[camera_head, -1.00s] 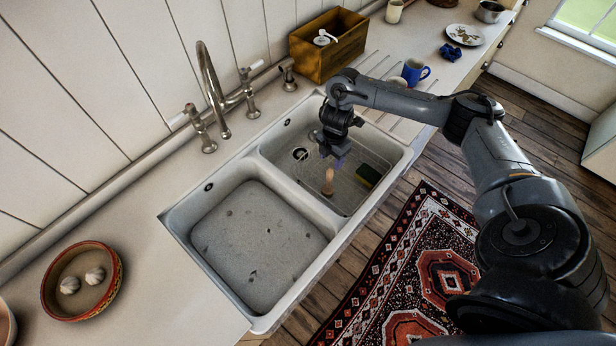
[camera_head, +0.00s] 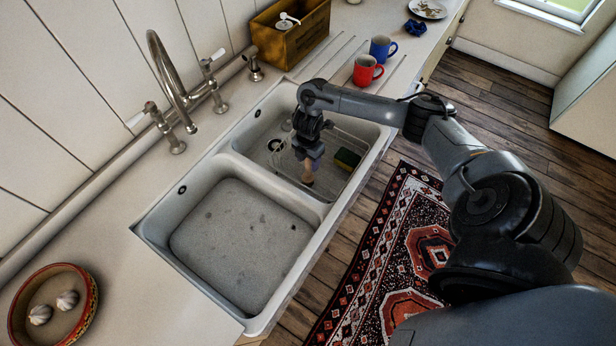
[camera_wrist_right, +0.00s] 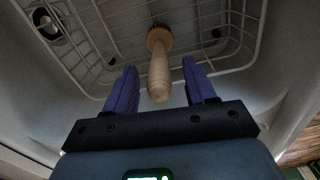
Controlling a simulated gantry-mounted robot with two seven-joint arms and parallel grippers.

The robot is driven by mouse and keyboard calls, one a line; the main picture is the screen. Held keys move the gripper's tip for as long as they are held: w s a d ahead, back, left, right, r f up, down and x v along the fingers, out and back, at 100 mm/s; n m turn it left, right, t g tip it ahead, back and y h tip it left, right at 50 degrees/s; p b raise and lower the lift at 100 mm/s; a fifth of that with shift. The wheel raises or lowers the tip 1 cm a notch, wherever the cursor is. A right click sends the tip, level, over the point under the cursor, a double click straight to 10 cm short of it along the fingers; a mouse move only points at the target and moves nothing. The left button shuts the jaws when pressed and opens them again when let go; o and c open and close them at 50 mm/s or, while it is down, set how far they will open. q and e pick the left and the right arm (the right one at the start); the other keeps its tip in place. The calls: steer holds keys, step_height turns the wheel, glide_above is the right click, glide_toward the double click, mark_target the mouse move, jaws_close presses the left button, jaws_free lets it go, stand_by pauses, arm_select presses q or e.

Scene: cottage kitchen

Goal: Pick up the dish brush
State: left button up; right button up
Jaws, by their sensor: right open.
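The dish brush has a light wooden handle (camera_wrist_right: 159,78) and a round head. It is in the right basin of the sink (camera_head: 268,196), on or just above a wire rack. In the head view only a small part of the brush (camera_head: 307,176) shows below my right gripper (camera_head: 308,160). In the right wrist view my right gripper (camera_wrist_right: 160,88) is open, its purple fingers on either side of the handle end and apart from it. My left gripper is not in view.
The wire rack (camera_wrist_right: 88,50) lines the basin. Red (camera_head: 367,70) and blue (camera_head: 383,48) mugs stand on the counter behind. The faucet (camera_head: 167,80) rises left of the basins. The left basin is empty of large objects.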

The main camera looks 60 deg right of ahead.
steer(key=shift+f, duration=0.45)
jaws_close()
steer(key=shift+r, duration=0.1)
